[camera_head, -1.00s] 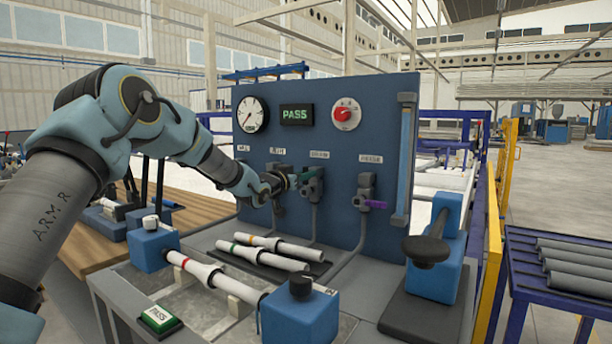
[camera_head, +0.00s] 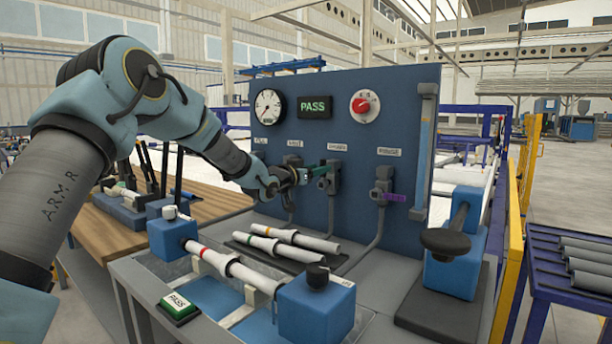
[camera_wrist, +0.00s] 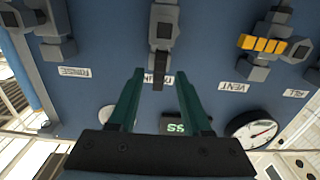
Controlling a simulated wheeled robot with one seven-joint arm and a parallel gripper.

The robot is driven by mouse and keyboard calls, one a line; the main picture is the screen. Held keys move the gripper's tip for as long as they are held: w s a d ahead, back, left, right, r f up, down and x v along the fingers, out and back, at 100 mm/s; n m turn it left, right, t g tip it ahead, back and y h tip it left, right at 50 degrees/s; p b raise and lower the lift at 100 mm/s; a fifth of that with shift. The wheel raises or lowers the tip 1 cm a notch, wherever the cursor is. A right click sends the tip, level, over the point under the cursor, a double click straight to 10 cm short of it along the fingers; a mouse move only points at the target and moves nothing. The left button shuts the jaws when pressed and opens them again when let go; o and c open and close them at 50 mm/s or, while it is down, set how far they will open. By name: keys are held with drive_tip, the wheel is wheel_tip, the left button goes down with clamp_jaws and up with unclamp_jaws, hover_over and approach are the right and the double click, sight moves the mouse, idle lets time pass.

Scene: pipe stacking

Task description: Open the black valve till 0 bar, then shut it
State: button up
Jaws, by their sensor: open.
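The valve with the black handle (camera_wrist: 158,76) is at the top middle of the wrist view, on the blue panel (camera_wrist: 90,85). My gripper (camera_wrist: 160,75) is open, its two green fingers on either side of the black handle, with gaps showing. I cannot tell how deep they reach. In the head view my gripper (camera_head: 318,171) is at the panel, beside this valve (camera_head: 335,178), and partly hides it. The round gauge (camera_head: 268,105) is at the panel's upper left and also shows in the wrist view (camera_wrist: 254,131). Its numbers are too small to read.
A yellow-handled valve (camera_wrist: 262,43) is beside the black one; a purple-handled valve (camera_head: 395,197) is on the other side. A display (camera_head: 314,106) reads PASS, with a red knob (camera_head: 361,105) right of it. Pipes (camera_head: 295,240) lie on the bench below.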

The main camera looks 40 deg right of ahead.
drive_tip(key=b+v, duration=0.1)
drive_tip(key=v, duration=0.6)
drive_tip(key=shift+a, duration=0.35)
